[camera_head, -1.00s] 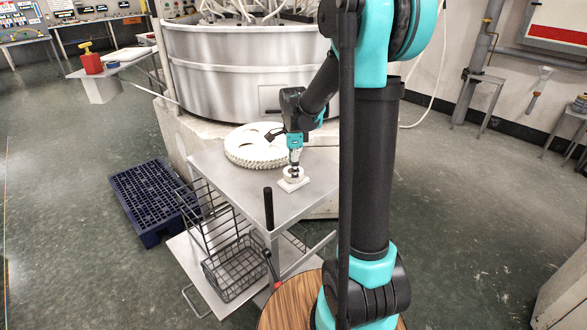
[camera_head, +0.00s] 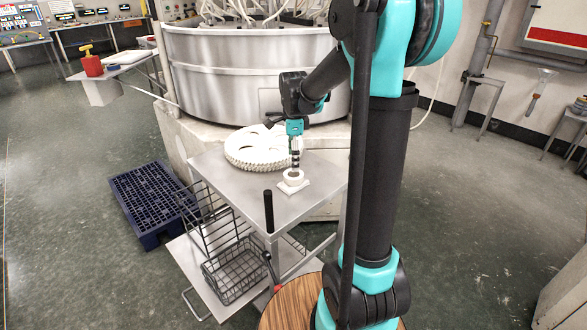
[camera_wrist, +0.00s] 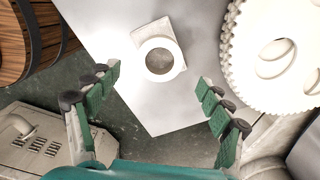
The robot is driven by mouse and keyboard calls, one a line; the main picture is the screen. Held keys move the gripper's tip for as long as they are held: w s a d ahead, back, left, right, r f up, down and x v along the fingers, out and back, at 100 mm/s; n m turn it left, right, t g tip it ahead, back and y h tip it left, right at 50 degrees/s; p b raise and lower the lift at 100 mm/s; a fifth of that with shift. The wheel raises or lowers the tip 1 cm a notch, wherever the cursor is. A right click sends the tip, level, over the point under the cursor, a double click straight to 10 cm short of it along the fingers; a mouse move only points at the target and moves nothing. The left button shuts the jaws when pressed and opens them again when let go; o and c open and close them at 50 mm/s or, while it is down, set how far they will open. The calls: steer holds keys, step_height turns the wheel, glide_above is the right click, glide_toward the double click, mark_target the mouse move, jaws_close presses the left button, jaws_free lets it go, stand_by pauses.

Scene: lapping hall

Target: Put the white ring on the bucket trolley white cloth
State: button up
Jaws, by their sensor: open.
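The white ring (camera_head: 293,177) lies flat on the white cloth (camera_head: 300,188) on top of the trolley (camera_head: 235,206). In the wrist view the ring (camera_wrist: 160,58) sits on the square cloth (camera_wrist: 153,29), whose edges show around it. My gripper (camera_head: 295,165) is just above the ring in the head view. In the wrist view its two green-padded fingers (camera_wrist: 160,83) are spread wide and empty, with the ring beyond the gap between them.
A large white toothed wheel (camera_head: 262,150) lies on the trolley top close behind the ring. A black upright handle (camera_head: 268,210) stands at the trolley's near corner. A wire basket (camera_head: 235,268) is on the lower shelf. A blue pallet (camera_head: 150,200) lies on the floor to the left.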

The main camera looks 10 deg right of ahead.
step_height(320, 180, up, 6)
steer(key=s+d+f+n+t, duration=0.2)
steer(key=s+f+n, duration=0.5)
steer(key=s+n, duration=0.2)
steer(key=s+d+f+n+t, duration=0.2)
steer(key=s+f+n, duration=0.6)
steer(key=s, duration=0.4)
steer(key=shift+s+d+n, duration=0.3)
steer(key=shift+d+n, duration=0.15)
steer(key=shift+n, duration=0.45)
